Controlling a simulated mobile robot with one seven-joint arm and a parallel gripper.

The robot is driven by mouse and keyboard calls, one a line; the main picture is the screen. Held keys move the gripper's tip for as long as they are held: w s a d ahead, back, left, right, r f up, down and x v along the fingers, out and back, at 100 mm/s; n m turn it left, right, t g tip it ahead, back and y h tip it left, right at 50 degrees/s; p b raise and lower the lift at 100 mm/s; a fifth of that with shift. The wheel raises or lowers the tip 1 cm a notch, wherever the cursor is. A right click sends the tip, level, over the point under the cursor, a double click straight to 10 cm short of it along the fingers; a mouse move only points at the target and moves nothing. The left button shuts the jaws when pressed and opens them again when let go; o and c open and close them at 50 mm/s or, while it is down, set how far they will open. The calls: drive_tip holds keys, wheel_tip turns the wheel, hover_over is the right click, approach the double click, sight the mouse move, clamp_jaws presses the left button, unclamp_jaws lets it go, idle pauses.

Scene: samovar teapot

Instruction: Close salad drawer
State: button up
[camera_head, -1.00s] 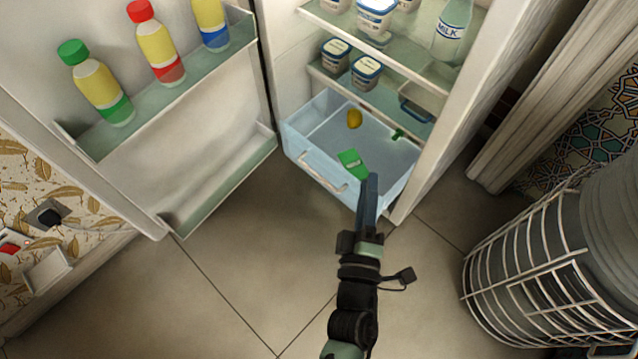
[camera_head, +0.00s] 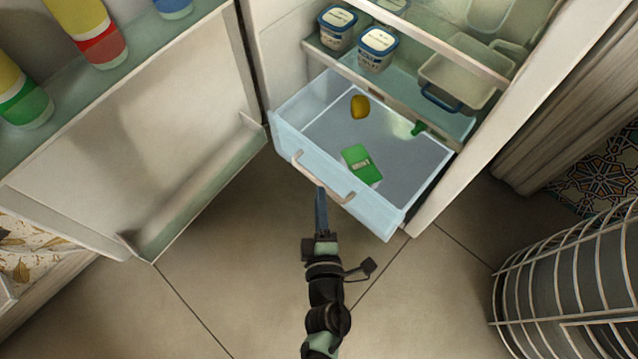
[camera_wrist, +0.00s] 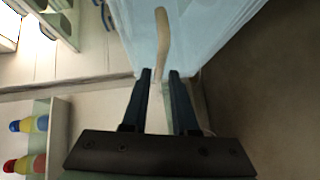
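The salad drawer (camera_head: 285,134) is a pale blue, see-through bin, pulled out at the bottom of the open fridge. A yellow fruit (camera_head: 360,106), a green packet (camera_head: 360,165) and a small green item (camera_head: 418,128) lie inside it. Its pale handle (camera_head: 322,180) spans the front panel, and the handle also shows in the wrist view (camera_wrist: 162,42). My gripper (camera_head: 320,190) is just in front of the drawer, close to the handle. In the wrist view, its two dark fingers (camera_wrist: 160,73) are apart with nothing between them. I cannot tell whether they touch the drawer front.
The open fridge door (camera_head: 150,150) stands at the left with bottles on its shelf. Shelves above the drawer hold tubs (camera_head: 376,48) and a clear container (camera_head: 460,75). A wire cage (camera_head: 565,275) stands at the right. Tiled floor is free in front.

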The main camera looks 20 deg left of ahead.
sight(320, 182)
drive_tip(key=b+x, duration=0.1)
drive_tip(key=x, duration=0.4)
drive_tip(key=shift+w, duration=0.1)
clamp_jaws()
drive_tip(key=shift+d, duration=0.1)
idle(1.2)
